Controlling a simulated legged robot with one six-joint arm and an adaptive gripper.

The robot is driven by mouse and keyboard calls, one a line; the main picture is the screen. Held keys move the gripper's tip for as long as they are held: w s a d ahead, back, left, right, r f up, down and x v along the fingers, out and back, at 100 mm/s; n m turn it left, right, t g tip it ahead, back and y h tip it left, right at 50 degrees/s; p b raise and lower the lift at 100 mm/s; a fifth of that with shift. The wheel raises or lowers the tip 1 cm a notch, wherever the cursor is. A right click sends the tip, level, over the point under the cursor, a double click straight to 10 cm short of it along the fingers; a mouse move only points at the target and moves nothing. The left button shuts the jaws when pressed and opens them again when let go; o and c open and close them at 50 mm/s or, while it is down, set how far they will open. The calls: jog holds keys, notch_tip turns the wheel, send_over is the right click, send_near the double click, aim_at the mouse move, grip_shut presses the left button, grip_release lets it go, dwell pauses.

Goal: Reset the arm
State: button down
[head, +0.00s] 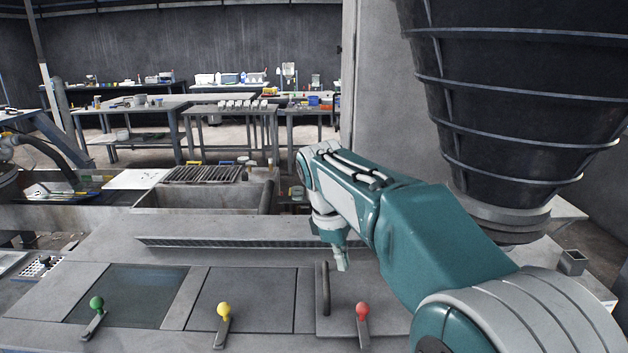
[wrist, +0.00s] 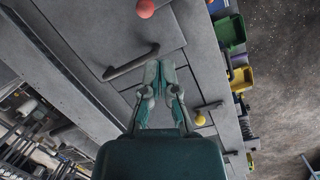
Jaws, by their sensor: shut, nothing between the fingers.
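My gripper (head: 342,265) hangs at the end of my teal arm, pointing down over the grey console (head: 245,260), near a dark bar handle (head: 325,288) and a red-knobbed lever (head: 362,312). In the wrist view my gripper (wrist: 160,66) has its fingers together with nothing between them. The handle (wrist: 130,62) lies beside the fingertips there, and the red knob (wrist: 145,8) is at the top edge. I cannot tell the exact height of the fingertips above the console.
A yellow-knobbed lever (head: 223,310) and a green-knobbed lever (head: 96,303) stand to the left. A large dark ribbed hopper (head: 520,90) hangs at the right, close to my arm. A sink-like basin (head: 215,195) lies behind the console. Coloured bins (wrist: 232,32) show in the wrist view.

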jog(key=s+d+r+m+t+y, duration=0.1)
jog(key=s+d+m, duration=0.2)
jog(key=s, duration=0.4)
jog(key=s+d+m+t+y, duration=0.1)
jog(key=s+d+m+t, duration=0.1)
jog(key=s+d+m, duration=0.35)
jog(key=s+d+f+m+t, duration=0.1)
jog(key=s+f+m, duration=0.3)
jog(key=s, duration=0.7)
jog(key=shift+s+f+t, duration=0.4)
jog(key=shift+f+t, duration=0.3)
jog(key=shift+f, duration=0.2)
